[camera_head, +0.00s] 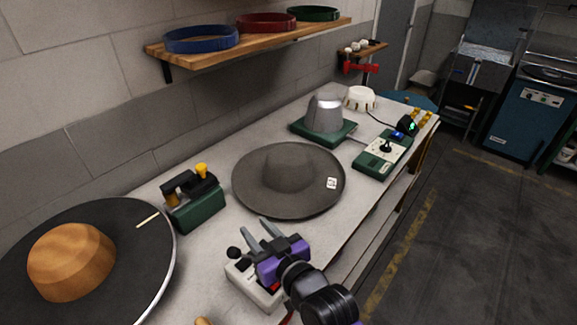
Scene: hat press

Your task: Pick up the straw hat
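I see no hat that is clearly of straw. A wide-brimmed grey hat (286,170) with a small white tag on its brim lies crown up in the middle of the bench. A tan, wood-like dome (71,259) stands on a large dark disc (135,248) at the lower left; I cannot tell whether it is a block or a hat crown. My gripper (252,223), purple with two grey fingers, is open and looks empty. In the picture it lies just below the grey hat's brim, over a white control box (249,287). Its height above the bench is unclear.
Behind are a metal dome (325,112) on a green base, a white ribbed bowl (360,98) and a green control box (383,155). A wall shelf (205,57) holds blue, red and green bands.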

